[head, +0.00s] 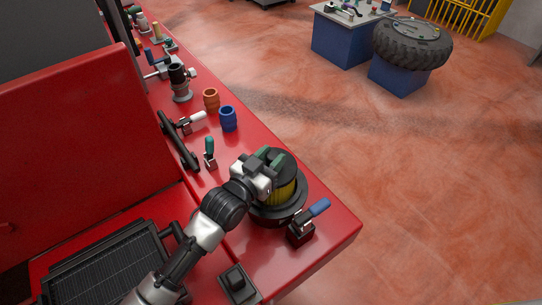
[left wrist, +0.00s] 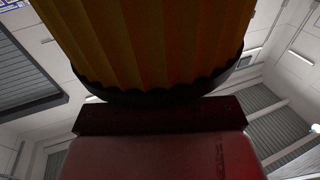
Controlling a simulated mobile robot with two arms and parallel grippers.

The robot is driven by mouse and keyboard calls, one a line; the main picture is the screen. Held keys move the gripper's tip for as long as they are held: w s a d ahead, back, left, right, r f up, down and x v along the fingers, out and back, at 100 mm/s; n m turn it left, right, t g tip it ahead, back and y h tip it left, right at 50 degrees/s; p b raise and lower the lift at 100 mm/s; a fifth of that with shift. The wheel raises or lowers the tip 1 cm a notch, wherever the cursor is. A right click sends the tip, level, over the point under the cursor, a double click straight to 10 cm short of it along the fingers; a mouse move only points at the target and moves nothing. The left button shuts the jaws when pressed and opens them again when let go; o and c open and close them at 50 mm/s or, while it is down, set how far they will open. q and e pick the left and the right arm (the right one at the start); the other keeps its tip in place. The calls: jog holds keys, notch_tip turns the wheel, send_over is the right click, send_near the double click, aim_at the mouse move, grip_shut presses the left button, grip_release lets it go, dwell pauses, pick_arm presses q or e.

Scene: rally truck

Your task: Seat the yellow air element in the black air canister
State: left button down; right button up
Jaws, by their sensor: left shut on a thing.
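The yellow pleated air element (head: 286,193) with a dark cap is upright over the round black air canister (head: 292,215) near the front right end of the red truck surface. My left gripper (head: 271,164) is shut on the element near its top. The element's lower end is hidden in the head view, so I cannot tell if it touches the canister's floor. In the left wrist view the element's yellow pleats (left wrist: 145,45) fill the upper middle, with a scalloped dark rim below. My right gripper is not in view.
A blue-handled clamp (head: 304,224) stands just right of the canister. A green-handled clamp (head: 210,152), blue cup (head: 228,119) and orange cup (head: 211,99) stand farther back. The red surface's edge drops to open floor on the right, with a tire (head: 412,43) beyond.

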pick_arm(q)
jog(key=shift+f+b, duration=0.5)
jog(key=shift+f, duration=0.25)
jog(key=c, duration=1)
grip_release()
jog(key=shift+s+r, duration=0.1)
jog(key=o, duration=0.3)
jog(key=b+v, duration=0.2)
jog(key=v, duration=0.8)
jog(key=shift+s+a+b, duration=0.3)
jog(key=shift+b, duration=0.05)
